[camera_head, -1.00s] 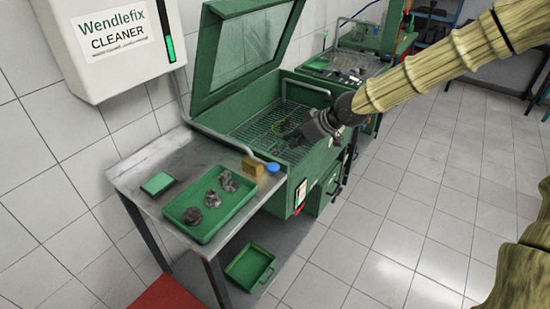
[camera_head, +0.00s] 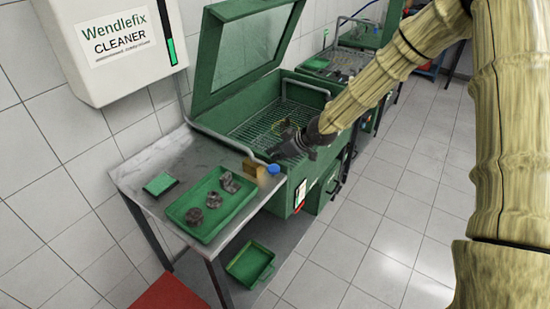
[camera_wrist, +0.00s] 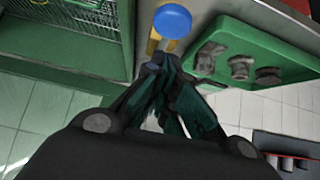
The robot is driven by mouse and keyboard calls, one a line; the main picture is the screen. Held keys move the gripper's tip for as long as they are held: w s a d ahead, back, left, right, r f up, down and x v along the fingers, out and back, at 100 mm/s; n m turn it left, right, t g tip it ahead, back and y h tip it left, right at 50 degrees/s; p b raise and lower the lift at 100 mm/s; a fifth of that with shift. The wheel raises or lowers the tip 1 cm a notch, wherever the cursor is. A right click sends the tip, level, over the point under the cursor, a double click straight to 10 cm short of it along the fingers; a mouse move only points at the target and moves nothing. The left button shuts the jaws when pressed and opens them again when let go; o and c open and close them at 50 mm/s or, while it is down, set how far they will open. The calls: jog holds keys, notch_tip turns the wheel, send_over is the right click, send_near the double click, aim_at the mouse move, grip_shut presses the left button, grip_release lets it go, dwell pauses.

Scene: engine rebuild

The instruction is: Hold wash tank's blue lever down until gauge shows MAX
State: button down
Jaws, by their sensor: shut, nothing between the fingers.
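The green wash tank (camera_head: 283,181) stands with its lid up, behind the steel side table. A round blue knob, apparently the end of the blue lever (camera_head: 272,169), shows at its left front corner and again in the wrist view (camera_wrist: 173,21). My gripper (camera_head: 272,152) is shut and empty, with its tips just above and behind the knob. In the wrist view its fingertips (camera_wrist: 160,63) point towards the knob; contact cannot be told. The lever's shaft is hidden. A small red-and-white panel (camera_head: 300,195), possibly the gauge, is on the tank's front; its reading is too small.
A white Wendlefix cleaner box (camera_head: 105,75) with a green vertical bar hangs on the wall. Another green tray (camera_head: 250,264) is below. The floor at right is clear.

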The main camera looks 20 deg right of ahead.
aim_at(276, 168)
jog(key=shift+f+p, duration=0.5)
jog(key=shift+f, duration=1)
